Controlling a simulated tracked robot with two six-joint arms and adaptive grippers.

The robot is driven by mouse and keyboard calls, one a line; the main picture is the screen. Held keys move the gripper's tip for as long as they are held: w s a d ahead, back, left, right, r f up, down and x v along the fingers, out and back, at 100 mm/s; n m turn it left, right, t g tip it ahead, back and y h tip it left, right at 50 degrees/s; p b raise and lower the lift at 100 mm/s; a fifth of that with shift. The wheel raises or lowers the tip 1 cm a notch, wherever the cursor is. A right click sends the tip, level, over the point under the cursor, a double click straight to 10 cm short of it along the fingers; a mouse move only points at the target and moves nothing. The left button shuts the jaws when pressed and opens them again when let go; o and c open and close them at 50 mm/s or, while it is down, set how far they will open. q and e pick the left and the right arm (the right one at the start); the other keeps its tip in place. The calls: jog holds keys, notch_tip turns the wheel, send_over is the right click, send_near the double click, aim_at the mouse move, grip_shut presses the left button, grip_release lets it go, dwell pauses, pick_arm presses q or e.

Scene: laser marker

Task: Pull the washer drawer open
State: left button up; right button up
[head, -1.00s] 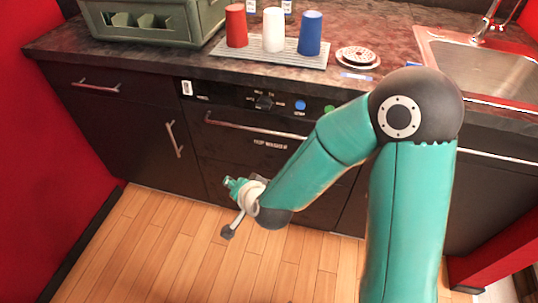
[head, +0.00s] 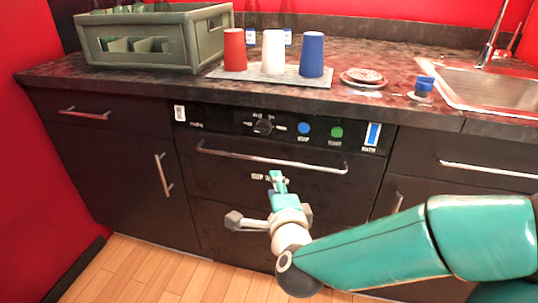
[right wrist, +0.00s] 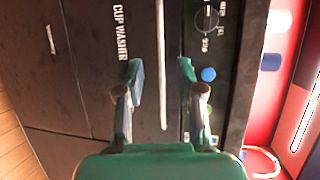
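The washer drawer (head: 230,175) is a dark front labelled "CUP WASHER", with a long metal bar handle (head: 250,156) along its top. It looks closed, flush with the cabinet. My right gripper (head: 278,178) is in front of the drawer, just below the middle of the handle in the head view. In the right wrist view the right gripper (right wrist: 161,75) is open. Its two fingers show on either side of the handle (right wrist: 161,40), with gaps; I cannot tell how far off the bar is. The drawer front (right wrist: 95,60) shows there too. My left gripper is not in view.
Above the drawer is a panel with a knob (head: 263,126), a blue button (head: 304,129) and a green button (head: 336,132). Cups stand on a grey mat (head: 225,72) on the counter, beside a green crate (head: 190,50). The wooden floor (head: 150,275) in front looks clear.

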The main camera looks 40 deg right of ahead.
jog(key=p, duration=0.8)
send_near(268, 160)
jog(key=w, duration=0.2)
jog(key=x, duration=0.9)
jog(key=shift+s+d+f+b, duration=0.25)
jog(key=shift+d+f+b, duration=0.05)
jog(key=shift+f, duration=0.1)
grip_shut()
